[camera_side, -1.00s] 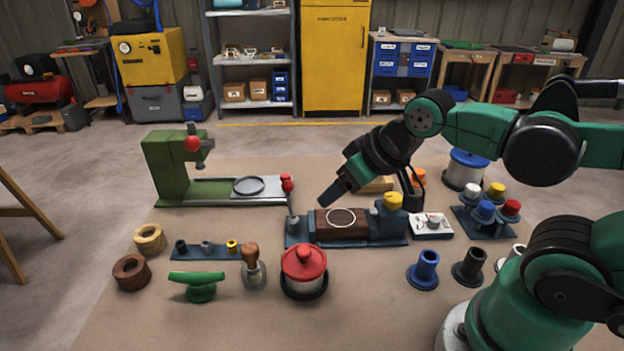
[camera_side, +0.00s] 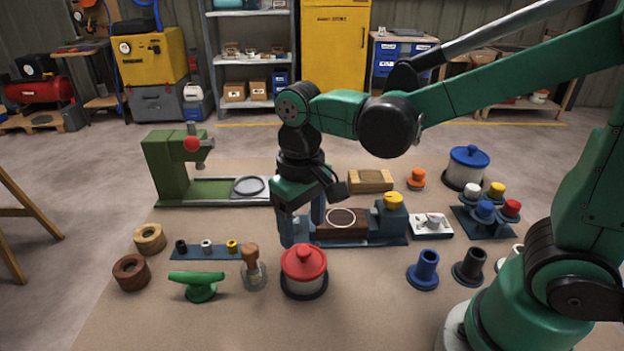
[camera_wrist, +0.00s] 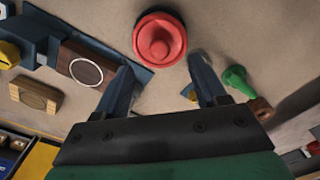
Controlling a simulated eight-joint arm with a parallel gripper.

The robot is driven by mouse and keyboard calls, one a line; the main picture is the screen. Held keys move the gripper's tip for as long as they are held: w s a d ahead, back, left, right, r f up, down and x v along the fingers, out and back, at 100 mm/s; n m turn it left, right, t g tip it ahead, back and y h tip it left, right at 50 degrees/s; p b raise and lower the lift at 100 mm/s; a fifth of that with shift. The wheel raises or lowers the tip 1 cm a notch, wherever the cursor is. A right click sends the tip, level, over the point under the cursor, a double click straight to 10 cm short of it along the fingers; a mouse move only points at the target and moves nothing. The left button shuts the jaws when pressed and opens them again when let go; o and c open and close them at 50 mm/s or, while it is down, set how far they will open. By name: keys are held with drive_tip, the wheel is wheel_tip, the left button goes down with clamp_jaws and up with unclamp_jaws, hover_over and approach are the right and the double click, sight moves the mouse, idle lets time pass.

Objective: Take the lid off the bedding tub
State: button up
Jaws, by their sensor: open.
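A pale tub (camera_side: 303,287) with a red lid (camera_side: 304,259) stands upright in a dark base on the mat. The lid has a round red knob and sits on the tub. In the wrist view the red lid (camera_wrist: 160,42) lies just beyond and between my fingertips, seen from above, and hides the tub body. My gripper (camera_side: 301,226) points down, open and empty, above and behind the lid, apart from it. Its two blue-grey fingers also show in the wrist view (camera_wrist: 160,72). A white tub with a blue lid (camera_side: 468,157) stands at the back right.
A clamp fixture with a brown block (camera_side: 342,222) is right of my gripper. A glass jar with a wooden stopper (camera_side: 252,270) and a green handle piece (camera_side: 199,285) stand left of the red-lidded tub. A green press (camera_side: 168,168) is behind left. The front mat is clear.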

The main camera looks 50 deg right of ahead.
sight(303, 250)
drive_tip(key=shift+f, duration=2.3)
clamp_jaws()
